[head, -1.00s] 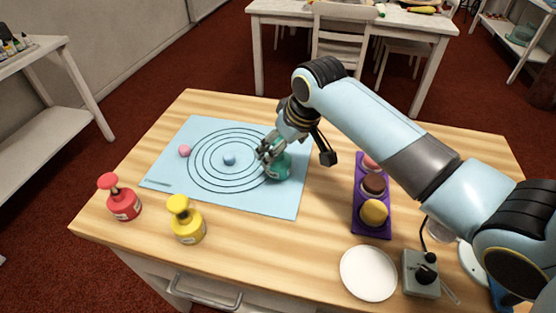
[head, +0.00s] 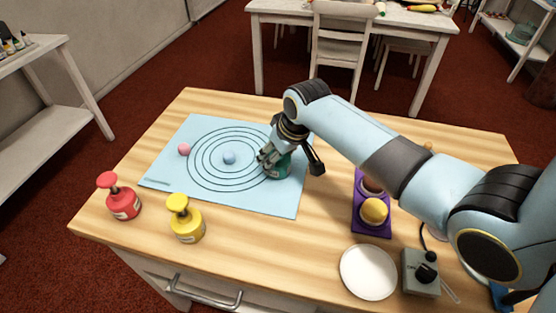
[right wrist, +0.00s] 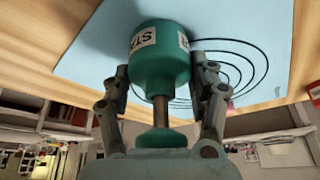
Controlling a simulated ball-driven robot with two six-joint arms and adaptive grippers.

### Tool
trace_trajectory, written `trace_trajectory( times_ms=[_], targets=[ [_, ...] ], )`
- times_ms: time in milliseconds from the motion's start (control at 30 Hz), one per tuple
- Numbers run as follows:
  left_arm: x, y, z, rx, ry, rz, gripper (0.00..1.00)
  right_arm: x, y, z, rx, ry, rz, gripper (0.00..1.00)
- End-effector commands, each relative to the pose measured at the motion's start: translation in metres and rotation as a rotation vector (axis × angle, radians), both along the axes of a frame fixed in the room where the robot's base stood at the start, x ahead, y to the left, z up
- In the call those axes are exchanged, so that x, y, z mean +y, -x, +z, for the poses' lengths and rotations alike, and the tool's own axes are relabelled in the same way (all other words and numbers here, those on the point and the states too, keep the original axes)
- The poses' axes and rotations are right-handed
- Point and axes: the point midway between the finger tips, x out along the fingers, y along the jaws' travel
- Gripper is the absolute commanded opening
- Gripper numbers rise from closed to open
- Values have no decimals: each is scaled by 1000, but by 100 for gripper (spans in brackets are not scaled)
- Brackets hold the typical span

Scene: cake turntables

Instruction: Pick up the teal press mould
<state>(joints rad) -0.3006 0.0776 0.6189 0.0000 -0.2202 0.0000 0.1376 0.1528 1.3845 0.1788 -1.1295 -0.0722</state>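The teal press mould (head: 279,168) stands on the right side of the light blue mat (head: 290,202). In the head view my right gripper (head: 272,158) is down at the mould and hides part of it. In the right wrist view the mould (right wrist: 160,62) has a wide teal body with white labels, a thin metal stem and a teal knob nearest my palm. The fingers of my right gripper (right wrist: 163,78) lie on either side of its body, very close to it. Whether both press on it is not clear. My left gripper is not in view.
A red press mould (head: 122,203) and a yellow one (head: 187,225) stand at the front left. A pink ball (head: 183,149) and a blue ball (head: 229,158) lie on the mat. A purple tray (head: 372,228), white plate (head: 368,272) and grey control box (head: 420,272) are right.

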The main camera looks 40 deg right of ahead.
Motion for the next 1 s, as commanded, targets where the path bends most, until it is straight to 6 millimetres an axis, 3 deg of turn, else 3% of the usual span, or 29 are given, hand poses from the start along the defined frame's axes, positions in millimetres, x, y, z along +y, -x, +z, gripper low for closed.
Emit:
trace_trajectory(
  times_ms=[33,233,567,833,1000],
  targets=[
    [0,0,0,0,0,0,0,0,0,0,0,0,0,46],
    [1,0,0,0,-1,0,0,0,0,0,0,0,0,21],
    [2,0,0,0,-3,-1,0,0,-1,5,-2,0,0,21],
    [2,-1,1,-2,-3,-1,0,0,-2,42,-6,1,1,21],
    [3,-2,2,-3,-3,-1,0,-26,29,62,0,8,0,21]
  ],
)
